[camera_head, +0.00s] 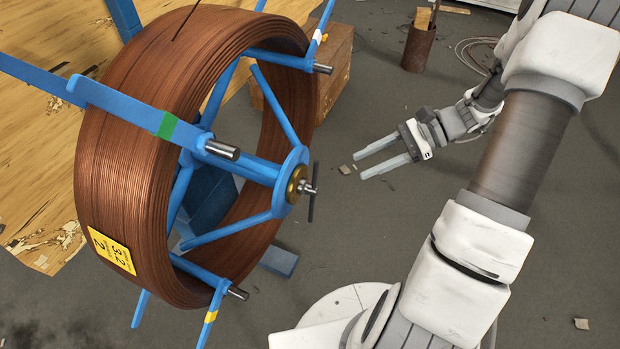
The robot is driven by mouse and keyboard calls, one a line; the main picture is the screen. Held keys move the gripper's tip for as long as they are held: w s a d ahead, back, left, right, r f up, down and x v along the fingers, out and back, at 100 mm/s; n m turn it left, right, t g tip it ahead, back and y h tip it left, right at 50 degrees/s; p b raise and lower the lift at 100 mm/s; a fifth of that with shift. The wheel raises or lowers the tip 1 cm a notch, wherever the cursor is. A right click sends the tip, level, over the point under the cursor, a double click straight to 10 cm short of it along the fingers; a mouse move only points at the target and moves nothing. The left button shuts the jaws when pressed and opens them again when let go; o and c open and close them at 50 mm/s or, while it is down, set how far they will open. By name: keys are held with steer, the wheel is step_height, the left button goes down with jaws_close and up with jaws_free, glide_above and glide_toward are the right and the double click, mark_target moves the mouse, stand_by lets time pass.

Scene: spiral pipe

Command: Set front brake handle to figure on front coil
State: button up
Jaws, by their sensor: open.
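The front coil (125,160), a large brown copper-coloured winding, sits on a blue spoked reel at left. A tilted yellow label (111,251) on its lower side carries large digits that look like 3.2 and a 2, with small print too fine to read. At the hub, a brass-coloured disc (293,184) has a metal shaft end with a thin dark crossbar (312,193), which looks like the brake handle and stands near upright. Any scale on the hub is too small to read. My gripper (359,166) is open and empty, right of the crossbar and apart from it, fingers pointing left.
Blue reel arms end in metal pins, one at upper right (322,69), one at centre (222,150) and one below (238,293). A wooden box (333,65) stands behind the coil. A rusty can (418,49) stands further back. Grey floor lies open around my gripper.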

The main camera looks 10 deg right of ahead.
mark_target(314, 181)
steer(key=d+f+m+t+y+b, duration=0.2)
steer(key=d+f+m+t, duration=0.15)
steer(key=f, duration=0.35)
steer(key=d+f+m+t+y+b, duration=0.2)
steer(key=f+m+t+b, duration=0.15)
steer(key=f, duration=0.35)
steer(key=shift+m, duration=0.3)
steer(key=x, duration=0.5)
steer(key=b+x, duration=0.1)
steer(key=x, duration=1.1)
steer(key=shift+w+r+b, duration=0.1)
steer(key=shift+w+b, duration=0.25)
steer(key=shift+w, duration=0.05)
jaws_close()
